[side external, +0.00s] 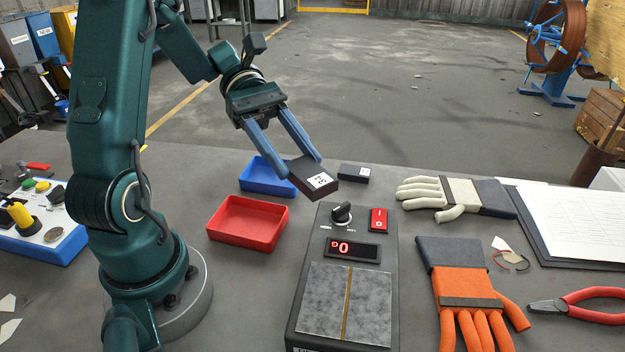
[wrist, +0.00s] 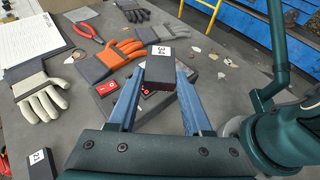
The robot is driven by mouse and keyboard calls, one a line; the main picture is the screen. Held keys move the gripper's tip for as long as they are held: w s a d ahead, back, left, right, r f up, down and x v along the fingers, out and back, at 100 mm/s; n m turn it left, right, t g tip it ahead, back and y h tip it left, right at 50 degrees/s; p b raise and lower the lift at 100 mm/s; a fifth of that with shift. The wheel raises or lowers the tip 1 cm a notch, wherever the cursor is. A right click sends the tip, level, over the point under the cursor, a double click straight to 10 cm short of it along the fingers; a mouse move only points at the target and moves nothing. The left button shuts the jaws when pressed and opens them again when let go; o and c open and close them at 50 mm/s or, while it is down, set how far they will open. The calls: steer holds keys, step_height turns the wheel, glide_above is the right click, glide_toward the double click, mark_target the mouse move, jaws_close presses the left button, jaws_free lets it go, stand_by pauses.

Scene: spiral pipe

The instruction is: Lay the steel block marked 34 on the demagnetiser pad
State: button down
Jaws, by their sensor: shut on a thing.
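The steel block marked 34 (side external: 311,179) is dark with a white label. My gripper (side external: 303,166) is shut on it, with one blue finger on each side, and holds it above the table, slightly tilted, beyond the demagnetiser's knob end. In the wrist view the block (wrist: 160,74) sits between the fingertips with its 34 label showing. The demagnetiser pad (side external: 368,303) is a grey square plate with a brown centre line, at the near end of a dark unit. It is bare. In the wrist view the block and fingers hide much of the unit.
A second labelled block (side external: 354,173) lies on the table behind the unit. A blue tray (side external: 254,184) and a red tray (side external: 243,228) stand left of the unit. A pale glove (side external: 455,196), an orange glove (side external: 458,285) and red pliers (side external: 590,307) lie to the right.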

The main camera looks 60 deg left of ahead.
steer(key=shift+s+r, duration=0.2)
steer(key=shift+s, duration=0.3)
steer(key=shift+s+d, duration=0.15)
steer(key=shift+d, duration=0.15)
glide_above(327, 277)
step_height(327, 277, down, 7)
steer(key=shift+r, duration=0.1)
steer(key=shift+f, duration=2)
steer(key=shift+f, duration=0.1)
steer(key=shift+c, duration=1.7)
jaws_free()
